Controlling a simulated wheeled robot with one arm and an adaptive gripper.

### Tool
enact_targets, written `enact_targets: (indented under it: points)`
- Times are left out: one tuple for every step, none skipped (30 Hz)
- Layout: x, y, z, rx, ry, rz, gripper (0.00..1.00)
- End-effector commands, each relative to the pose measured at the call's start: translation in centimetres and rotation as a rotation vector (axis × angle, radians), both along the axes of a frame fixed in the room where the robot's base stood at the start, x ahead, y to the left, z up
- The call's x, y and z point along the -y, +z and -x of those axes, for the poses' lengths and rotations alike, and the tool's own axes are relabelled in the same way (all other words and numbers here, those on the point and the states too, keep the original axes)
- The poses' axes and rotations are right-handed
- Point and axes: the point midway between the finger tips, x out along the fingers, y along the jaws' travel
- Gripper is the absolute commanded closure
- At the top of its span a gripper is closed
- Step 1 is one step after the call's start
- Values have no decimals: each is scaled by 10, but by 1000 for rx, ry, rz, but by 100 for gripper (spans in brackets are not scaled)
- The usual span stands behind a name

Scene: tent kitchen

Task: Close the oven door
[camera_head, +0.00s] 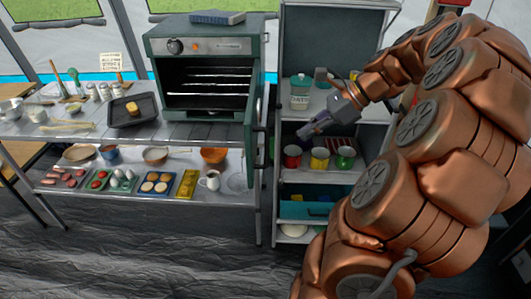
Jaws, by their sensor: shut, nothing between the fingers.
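The dark green oven (204,46) stands on the metal table, with its front open and several wire racks showing inside. Its door (252,140) stands open at the oven's right side, seen nearly edge-on and swung towards the camera. A dark handle (264,145) is on the door's right-hand face. My gripper (303,132) is shut and empty. It is to the right of the door and appears apart from it, pointing left in front of the shelf unit. Its depth relative to the door is hard to tell.
A dark tray (133,111) lies on the table (185,133) left of the oven. Food trays and bowls fill the lower shelf. The floor in front is clear.

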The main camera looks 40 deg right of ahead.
Motion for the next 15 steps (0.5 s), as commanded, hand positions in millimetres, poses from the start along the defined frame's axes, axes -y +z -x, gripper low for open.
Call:
enact_targets:
  points:
    - [3, 0, 1, -2, -14, -7, 100]
    - [4, -1, 1, -2, -18, -9, 100]
    - [3, -2, 0, -3, -21, -11, 100]
    - [2, -3, 0, -3, -21, -13, 100]
    - [1, -4, -1, -3, -19, -13, 100]
    - [-2, -6, -3, -4, -18, -13, 100]
    - [-4, -8, -4, -4, -18, -14, 100]
    - [-5, -11, -6, -4, -18, -14, 100]
    - [-8, -14, -8, -4, -18, -14, 100]
    - [-11, -17, -10, -5, -17, -14, 100]
    - [-13, -20, -11, -5, -16, -14, 100]
    - [-16, -24, -14, -4, -15, -14, 100]
    - [-18, -27, -16, -4, -16, -13, 100]
    - [-20, -30, -18, -4, -16, -12, 100]
    - [-24, -34, -21, -4, -15, -14, 100]
